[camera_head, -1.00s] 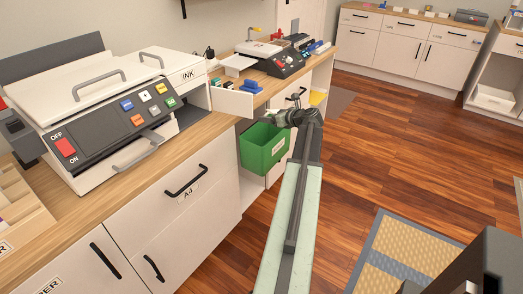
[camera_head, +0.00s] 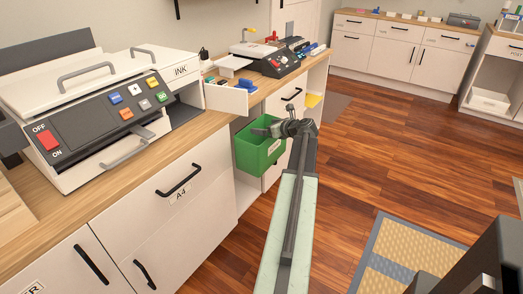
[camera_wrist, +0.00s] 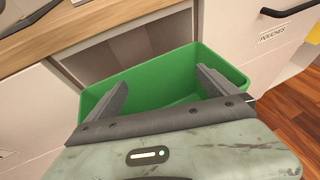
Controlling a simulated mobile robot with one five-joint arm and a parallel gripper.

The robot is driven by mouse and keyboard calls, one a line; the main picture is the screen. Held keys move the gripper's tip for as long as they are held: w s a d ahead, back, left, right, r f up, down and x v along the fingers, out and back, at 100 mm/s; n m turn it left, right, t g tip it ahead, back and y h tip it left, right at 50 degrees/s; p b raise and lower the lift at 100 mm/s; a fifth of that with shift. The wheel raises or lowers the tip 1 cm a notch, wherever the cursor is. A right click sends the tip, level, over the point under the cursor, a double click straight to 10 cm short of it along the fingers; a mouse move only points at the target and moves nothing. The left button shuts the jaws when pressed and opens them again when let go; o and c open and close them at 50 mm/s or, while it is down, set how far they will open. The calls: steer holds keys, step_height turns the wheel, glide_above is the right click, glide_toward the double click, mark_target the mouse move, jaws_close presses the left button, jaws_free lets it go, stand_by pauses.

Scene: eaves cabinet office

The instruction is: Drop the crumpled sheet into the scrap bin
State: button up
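The green scrap bin (camera_head: 258,155) hangs at the front of the cabinet row, below the counter, with a pale label on its front. It also shows in the wrist view (camera_wrist: 160,85), where I look into its open top. My gripper (camera_head: 262,130) is over the bin's mouth. In the wrist view my gripper (camera_wrist: 160,80) has its two dark fingers spread wide apart with nothing between them. The crumpled sheet is not visible in any view. The visible part of the bin's inside looks empty, and its near part is hidden behind my gripper.
A machine with coloured buttons (camera_head: 105,105) stands on the wooden counter (camera_head: 60,215). The wood floor (camera_head: 370,150) to the right is clear up to a patterned mat (camera_head: 400,255).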

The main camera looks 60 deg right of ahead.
steer(key=p+v, duration=0.3)
steer(key=v, duration=0.4)
steer(key=shift+s, duration=0.3)
steer(key=shift+r, duration=0.15)
